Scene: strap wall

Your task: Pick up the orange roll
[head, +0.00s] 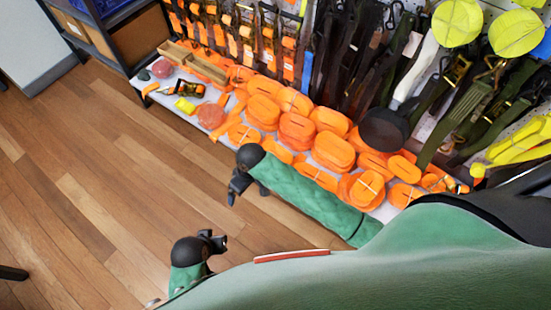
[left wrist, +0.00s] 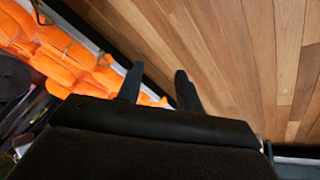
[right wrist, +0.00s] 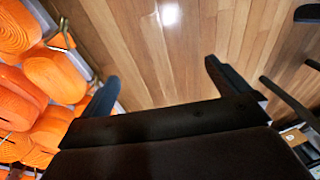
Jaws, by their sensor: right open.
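Several orange strap rolls (head: 298,128) lie in stacks on the low shelf. The frames do not single one out as the orange roll. They also show at the upper left in the left wrist view (left wrist: 62,65) and larger at the left in the right wrist view (right wrist: 55,78). My right gripper (head: 236,190) is open and empty, over the floor just in front of the shelf; its fingers also show in the right wrist view (right wrist: 157,80). My left gripper (head: 214,242) is farther from the shelf; its fingers stand apart with nothing between them in the left wrist view (left wrist: 158,75).
The shelf also holds a wooden tray (head: 193,62), a yellow item (head: 185,105) and a black round disc (head: 384,129). Straps hang on the wall behind, including yellow rolls (head: 457,22).

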